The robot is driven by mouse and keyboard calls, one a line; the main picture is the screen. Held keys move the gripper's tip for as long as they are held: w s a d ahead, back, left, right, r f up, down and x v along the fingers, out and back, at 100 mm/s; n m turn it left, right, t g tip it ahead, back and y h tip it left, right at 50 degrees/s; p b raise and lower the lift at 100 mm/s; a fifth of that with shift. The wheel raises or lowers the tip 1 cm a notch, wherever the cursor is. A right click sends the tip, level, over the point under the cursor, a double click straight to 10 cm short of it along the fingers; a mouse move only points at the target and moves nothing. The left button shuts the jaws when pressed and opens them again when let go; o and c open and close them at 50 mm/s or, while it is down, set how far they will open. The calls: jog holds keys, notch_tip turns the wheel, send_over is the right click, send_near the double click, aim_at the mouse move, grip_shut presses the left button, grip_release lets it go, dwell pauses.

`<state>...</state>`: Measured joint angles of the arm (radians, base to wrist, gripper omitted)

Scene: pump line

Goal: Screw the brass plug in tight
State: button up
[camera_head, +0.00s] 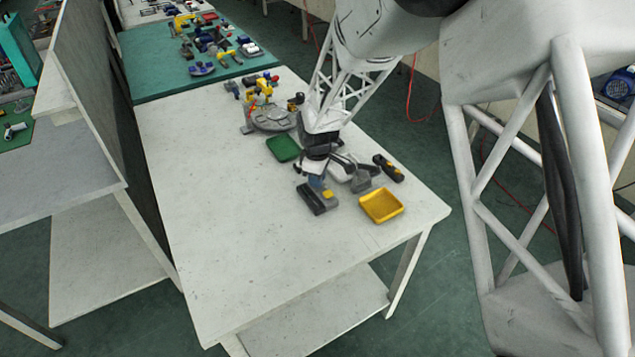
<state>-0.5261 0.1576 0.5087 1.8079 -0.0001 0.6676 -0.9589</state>
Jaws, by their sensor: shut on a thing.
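My gripper (318,176) points down over the right part of the white table. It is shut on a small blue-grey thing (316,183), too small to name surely. Just below is a dark grey block (316,201) with a yellow patch on its right side. The held thing looks close to or touching this block; I cannot tell which. I cannot make out the brass plug for certain; it may be hidden by the gripper or too small to see.
A yellow tray (381,206) lies right of the block, near the table edge. Grey parts (359,179) and a black-and-yellow tool (388,167) lie right of the gripper. A green tray (283,148) and a round grey fixture (272,118) are behind. The white table (235,235) is clear at left and front.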

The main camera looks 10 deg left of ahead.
jog(key=m, duration=0.5)
jog(key=shift+m, duration=0.3)
dwell(0.4)
jog(key=m, duration=0.4)
jog(key=shift+m, duration=1.2)
jog(key=shift+m, duration=0.3)
jog(key=shift+m, duration=3.2)
